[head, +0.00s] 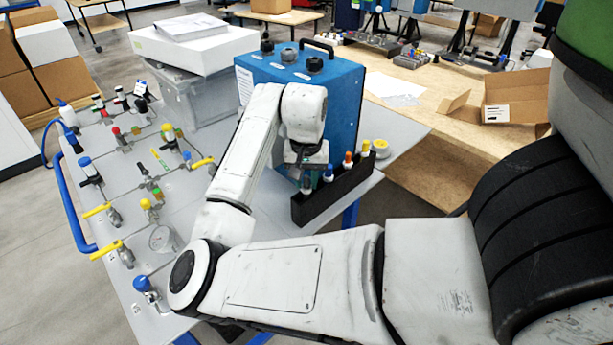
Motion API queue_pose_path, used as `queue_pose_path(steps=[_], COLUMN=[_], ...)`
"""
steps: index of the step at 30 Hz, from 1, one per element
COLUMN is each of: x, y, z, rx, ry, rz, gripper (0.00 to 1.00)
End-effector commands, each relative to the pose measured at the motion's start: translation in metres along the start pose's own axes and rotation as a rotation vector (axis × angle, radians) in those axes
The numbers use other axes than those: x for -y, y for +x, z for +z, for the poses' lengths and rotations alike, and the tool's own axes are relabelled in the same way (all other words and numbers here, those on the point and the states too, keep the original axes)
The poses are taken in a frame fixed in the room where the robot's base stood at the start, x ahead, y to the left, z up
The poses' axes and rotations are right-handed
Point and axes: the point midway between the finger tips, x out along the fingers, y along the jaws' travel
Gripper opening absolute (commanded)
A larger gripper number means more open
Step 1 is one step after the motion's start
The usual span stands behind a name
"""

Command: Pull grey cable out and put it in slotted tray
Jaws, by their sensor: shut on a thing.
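My gripper (303,173) is small and partly hidden under my wrist, in front of the blue box (345,95) and above the left part of the slotted tray. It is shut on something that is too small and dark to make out. The slotted tray (335,203) is a long black rack on the table. Several plugs stand upright in a row there, among them a blue one (328,174), an orange one (347,161) and a yellow one (365,148). I cannot make out a grey cable; my arm hides part of the box's front.
Left of my arm, a panel of valves, pipes and a gauge (162,238) fills the grey table (205,150). A blue rail (72,210) runs along its left edge. A wooden bench (440,95) is at the right.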

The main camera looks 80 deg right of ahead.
Motion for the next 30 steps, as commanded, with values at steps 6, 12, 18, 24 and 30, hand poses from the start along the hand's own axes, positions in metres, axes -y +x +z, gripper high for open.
queue_pose_path(steps=[6,12,18,24,30], x=[-0.0003,-0.0002,-0.0002,-0.0002,-0.0002], y=[0.0061,0.0061,0.0061,0.0060,0.0058], z=[0.0008,0.0008,0.0007,0.0007,0.0007], rx=[0.000,0.000,0.000,0.000,0.000], ry=[0.000,0.000,0.000,0.000,0.000], rz=[0.001,0.001,0.001,0.001,0.001], gripper=[0.01,0.01,0.41,0.57,0.57])
